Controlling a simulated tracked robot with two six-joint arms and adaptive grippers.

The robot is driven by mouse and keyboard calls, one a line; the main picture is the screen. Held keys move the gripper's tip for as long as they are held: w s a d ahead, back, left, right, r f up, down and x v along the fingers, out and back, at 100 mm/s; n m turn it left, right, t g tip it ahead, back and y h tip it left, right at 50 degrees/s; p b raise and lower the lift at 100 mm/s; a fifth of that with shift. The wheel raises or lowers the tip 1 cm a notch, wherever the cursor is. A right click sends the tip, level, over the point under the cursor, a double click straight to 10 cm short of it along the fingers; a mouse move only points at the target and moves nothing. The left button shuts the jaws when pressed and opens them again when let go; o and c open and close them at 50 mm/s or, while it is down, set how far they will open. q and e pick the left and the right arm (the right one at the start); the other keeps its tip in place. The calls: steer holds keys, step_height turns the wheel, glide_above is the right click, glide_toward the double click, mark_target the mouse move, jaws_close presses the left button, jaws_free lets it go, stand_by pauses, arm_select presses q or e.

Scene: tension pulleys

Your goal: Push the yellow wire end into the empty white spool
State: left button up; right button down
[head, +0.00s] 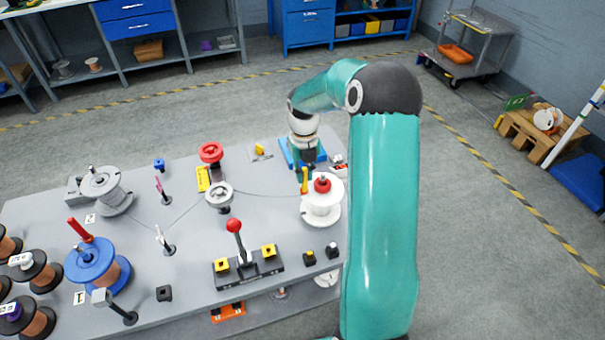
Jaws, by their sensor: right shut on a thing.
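The white spool (321,208) stands upright at the right end of the grey table, with a red knob (322,184) on top and no wire seen wound on it. My right gripper (303,183) points down just behind and left of the spool. It is shut on the yellow wire end (304,174), which is small and partly hidden. A thin grey wire (262,194) runs from the grey pulley (219,194) to the gripper. I cannot tell whether the yellow end touches the spool. My left gripper is not in view.
A red-knobbed lever (235,228) on a black base stands at the front of the table (190,265). Two small posts (158,188) (166,243) and a grey spool (105,190) stand left. A blue spool (93,265) is front left. My right arm covers the table's right edge.

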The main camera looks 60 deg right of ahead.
steer(key=c, duration=1.1)
jaws_free()
steer(key=shift+o, duration=0.3)
steer(key=o, duration=0.3)
steer(key=shift+r+p, duration=1.25)
steer(key=shift+r, duration=2.25)
